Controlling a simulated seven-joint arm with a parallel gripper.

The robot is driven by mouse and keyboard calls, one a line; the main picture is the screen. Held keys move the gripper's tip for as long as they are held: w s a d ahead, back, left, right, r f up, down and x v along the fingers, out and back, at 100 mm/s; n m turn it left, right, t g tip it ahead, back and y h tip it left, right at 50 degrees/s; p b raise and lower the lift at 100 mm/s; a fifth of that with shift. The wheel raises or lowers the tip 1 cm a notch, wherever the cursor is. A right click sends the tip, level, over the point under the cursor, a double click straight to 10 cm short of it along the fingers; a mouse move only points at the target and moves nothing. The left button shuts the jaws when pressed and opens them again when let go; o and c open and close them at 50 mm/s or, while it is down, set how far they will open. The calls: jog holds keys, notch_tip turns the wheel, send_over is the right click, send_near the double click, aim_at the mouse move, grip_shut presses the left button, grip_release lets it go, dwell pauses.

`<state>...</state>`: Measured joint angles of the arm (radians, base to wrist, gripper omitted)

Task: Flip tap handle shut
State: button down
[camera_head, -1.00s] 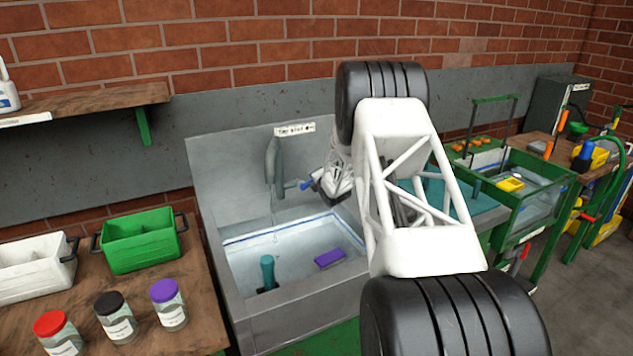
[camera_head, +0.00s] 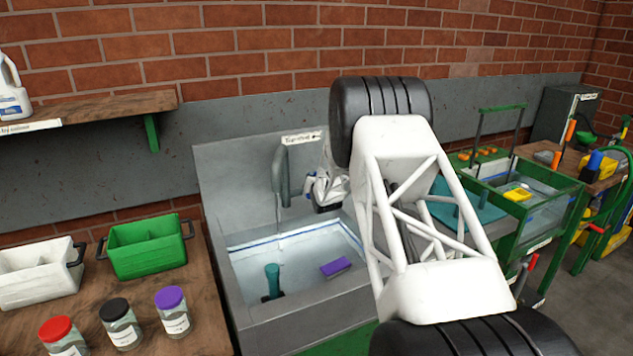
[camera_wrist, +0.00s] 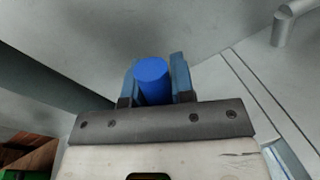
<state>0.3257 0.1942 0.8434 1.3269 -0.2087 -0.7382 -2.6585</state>
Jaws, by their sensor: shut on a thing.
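The grey tap (camera_head: 280,172) stands at the back of the sink, under a small label. A thin stream of water falls from its spout into the basin. The tap's blue handle (camera_wrist: 152,80) shows in the wrist view as a round blue end between the two fingers. My gripper (camera_wrist: 153,82) is shut on it, with a finger on each side. In the head view my gripper (camera_head: 311,188) is just right of the tap, and my own arm hides part of the wrist. The handle is mostly hidden in the head view.
The sink basin (camera_head: 243,304) holds water, a teal-handled object (camera_head: 272,278) and a purple block (camera_head: 335,267). A green bin (camera_head: 146,250), a white bin (camera_head: 38,285) and several lidded jars are at the left. A green-framed tank (camera_head: 545,222) stands at the right.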

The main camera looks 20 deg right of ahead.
jog(key=shift+a+r+n+t, duration=0.25)
jog(key=shift+a+n, duration=0.5)
jog(key=shift+n, duration=0.45)
jog(key=c, duration=1)
grip_release()
jog(key=shift+s, duration=0.1)
jog(key=shift+s+a, duration=0.25)
jog(key=shift+s, duration=1)
jog(key=shift+s+a, duration=0.25)
jog(key=shift+s, duration=0.95)
jog(key=shift+s+a, duration=0.25)
jog(key=shift+s, duration=1)
jog(key=shift+c, duration=0.3)
